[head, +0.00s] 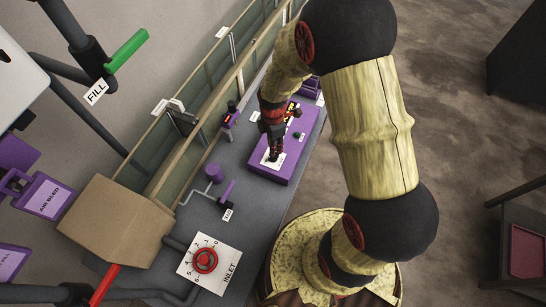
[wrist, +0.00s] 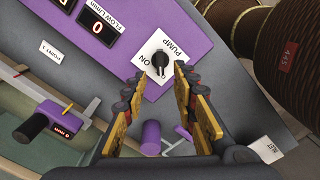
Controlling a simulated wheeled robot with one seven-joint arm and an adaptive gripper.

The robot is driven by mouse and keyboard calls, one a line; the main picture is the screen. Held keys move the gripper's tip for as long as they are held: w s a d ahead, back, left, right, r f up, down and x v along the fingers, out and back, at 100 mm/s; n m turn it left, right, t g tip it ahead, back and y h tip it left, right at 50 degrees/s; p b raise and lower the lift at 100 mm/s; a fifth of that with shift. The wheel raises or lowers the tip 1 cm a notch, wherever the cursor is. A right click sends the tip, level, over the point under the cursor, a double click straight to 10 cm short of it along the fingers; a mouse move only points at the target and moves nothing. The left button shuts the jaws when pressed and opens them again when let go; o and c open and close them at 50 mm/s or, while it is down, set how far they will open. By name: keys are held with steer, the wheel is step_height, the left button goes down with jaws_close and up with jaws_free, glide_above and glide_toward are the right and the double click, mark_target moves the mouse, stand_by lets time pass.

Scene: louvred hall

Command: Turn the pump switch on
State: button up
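The pump switch (wrist: 160,60) is a small black knob on a white plate (wrist: 172,46) marked PUMP and ON, seen in the wrist view. I cannot tell for sure which way the knob is set. In the head view the plate (head: 266,162) shows partly on the purple panel (head: 262,180), with the knob hidden by my gripper. My gripper (head: 273,152) points down at the plate. In the wrist view my gripper (wrist: 158,78) is open, its two fingers apart on either side of the knob's line, with nothing held between them.
A display (wrist: 98,25) marked FLOW sits beside the plate. A red INLET dial (head: 205,260), a purple-handled valve (head: 226,191) and a cardboard box (head: 115,222) stand nearer along the grey bench. A glass-sided channel (head: 185,125) runs along the left.

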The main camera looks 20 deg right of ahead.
steer(key=shift+f+b, duration=2.4)
steer(key=shift+f, duration=1.5)
steer(key=shift+c, duration=0.4)
jaws_close()
